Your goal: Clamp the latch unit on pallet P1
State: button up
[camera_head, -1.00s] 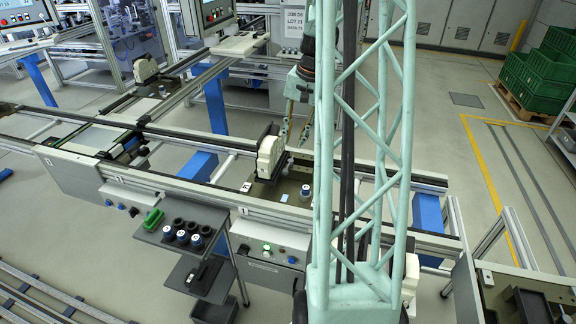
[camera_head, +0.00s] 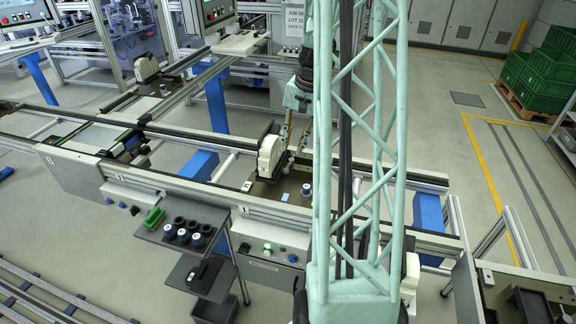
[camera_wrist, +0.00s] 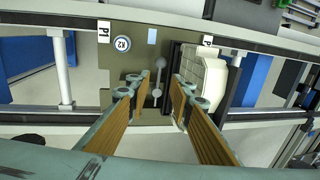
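The pallet marked P1 (camera_wrist: 118,75) shows in the wrist view as an olive-grey plate. On its right side sits the latch unit, a cream housing (camera_wrist: 202,85) against a dark upright bracket; it also shows in the head view (camera_head: 268,155). A grey ball-ended lever (camera_wrist: 158,80) stands beside the housing. My gripper (camera_wrist: 156,92) is open and empty, its two fingers over the plate, left and right of the lever in the wrist view. In the head view my gripper (camera_head: 295,143) is just right of the housing, partly near my column. Contact cannot be told.
A round knob marked R2 (camera_wrist: 122,43) and a light blue patch (camera_wrist: 152,36) are on the plate. Conveyor rails run along both sides. A side shelf (camera_head: 178,235) with several knobs stands in front. A control box with a green light (camera_head: 267,246) is below the rail.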

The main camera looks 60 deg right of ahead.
aim_at(287, 168)
jog(key=shift+w+a+f, duration=0.1)
jog(key=shift+w+f, duration=0.2)
jog(key=shift+f, duration=1.35)
jog(key=shift+w+a+f, duration=0.1)
jog(key=shift+w+f, duration=0.2)
jog(key=shift+f, duration=1.4)
jog(key=shift+w+a+f, duration=0.1)
jog(key=shift+w+f, duration=0.2)
jog(key=shift+f, duration=1.35)
grip_shut()
